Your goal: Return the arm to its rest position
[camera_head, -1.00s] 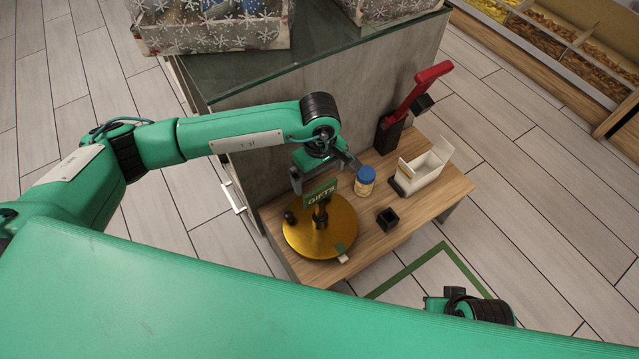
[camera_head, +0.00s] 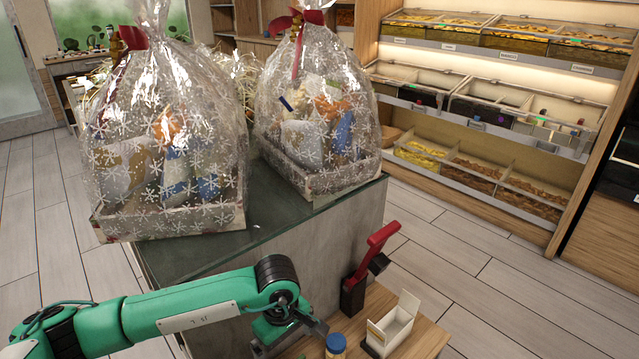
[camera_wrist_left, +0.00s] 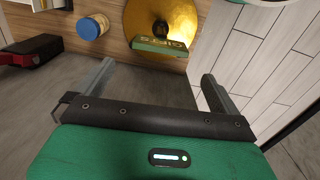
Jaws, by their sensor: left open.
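My left arm comes in from the left in the head view, bent at a black joint above the small wooden table (camera_head: 428,341). My left gripper (camera_head: 289,343) is at the bottom edge there, beside the blue-lidded jar (camera_head: 336,346) and partly cut off. In the left wrist view its two fingers (camera_wrist_left: 155,88) are spread apart with nothing between them. The jar (camera_wrist_left: 91,27) and the gold turntable with a green GIFTS sign (camera_wrist_left: 158,46) lie beyond the fingers, apart from them. My right gripper is out of view.
Two snowflake-wrapped gift hampers (camera_head: 165,165) (camera_head: 315,125) stand on the glass-topped grey counter (camera_head: 265,225) behind the arm. A red-handled tool (camera_head: 376,250) and an open white box (camera_head: 396,325) stand right of the jar. Floor at the right is clear before the shelves (camera_head: 480,110).

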